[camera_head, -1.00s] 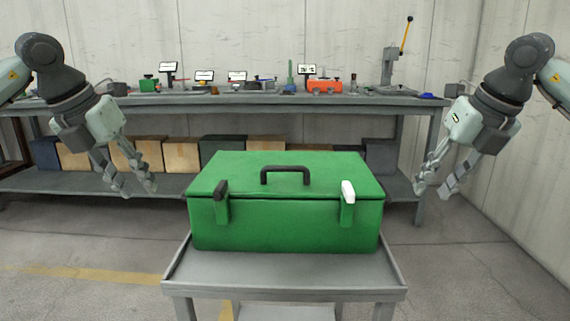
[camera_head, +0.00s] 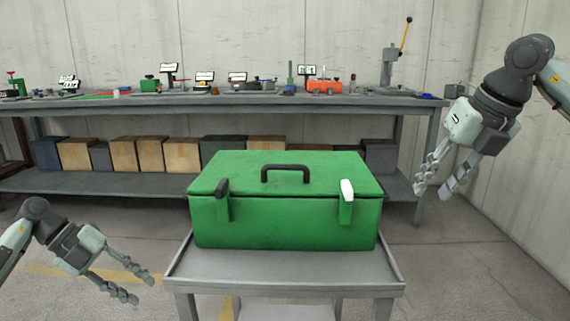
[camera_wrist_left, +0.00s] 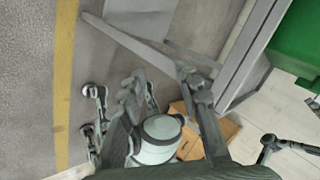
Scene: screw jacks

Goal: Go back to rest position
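My left gripper (camera_head: 142,287) is low at the lower left of the head view, left of the cart. Its fingers are apart with nothing between them. My right gripper (camera_head: 432,190) hangs at the right, pointing down, with its fingers apart and empty. It is to the right of the green toolbox and does not touch it. The green toolbox (camera_head: 285,222) sits closed on the grey cart (camera_head: 285,277), its dark handle (camera_head: 285,169) on the lid. A corner of it shows in the left wrist view (camera_wrist_left: 298,42).
A long workbench (camera_head: 345,101) with jacks and small tools runs along the back wall. Several boxes (camera_head: 182,155) stand on its lower shelf. The floor left of the cart is open, with a yellow line (camera_head: 60,272).

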